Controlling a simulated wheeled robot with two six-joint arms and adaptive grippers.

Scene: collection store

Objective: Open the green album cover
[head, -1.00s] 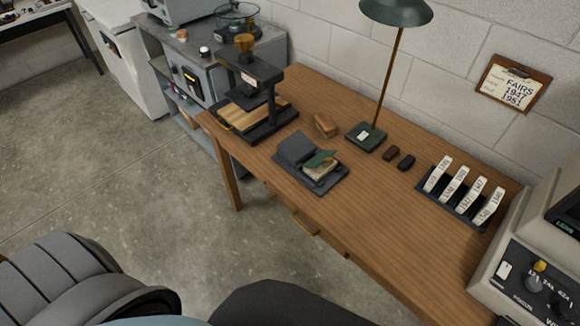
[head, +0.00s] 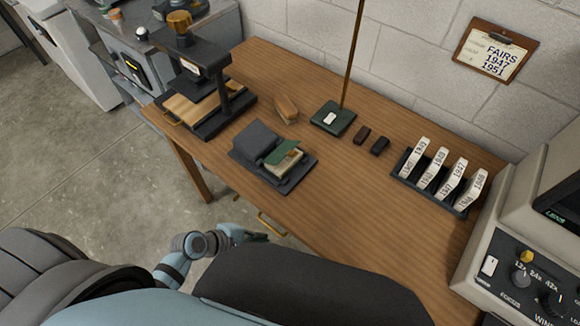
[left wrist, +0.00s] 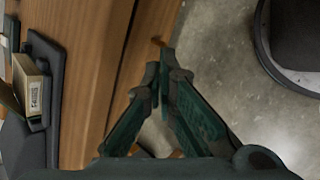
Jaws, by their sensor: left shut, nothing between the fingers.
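The album (head: 284,165), with a green cover (head: 283,151) and a cream page block, rests on a dark grey cradle (head: 290,184) near the desk's front edge. The cover lies over part of the pages; how far it is lifted I cannot tell. In the left wrist view the album's labelled cream side (left wrist: 34,92) shows at the left edge. My left gripper (head: 262,238) is shut and empty, low in front of the desk and apart from the album. In the left wrist view its fingers (left wrist: 160,72) meet beside the desk edge. My right gripper is out of view.
A press (head: 203,85) stands left on the wooden desk (head: 330,215). A brown brush-like block (head: 286,108), lamp base (head: 333,119), two small dark blocks and a rack (head: 402,168) of labelled cards lie behind and right. A grey viewer (head: 510,255) stands at far right. The desk front has drawer handles (head: 270,224).

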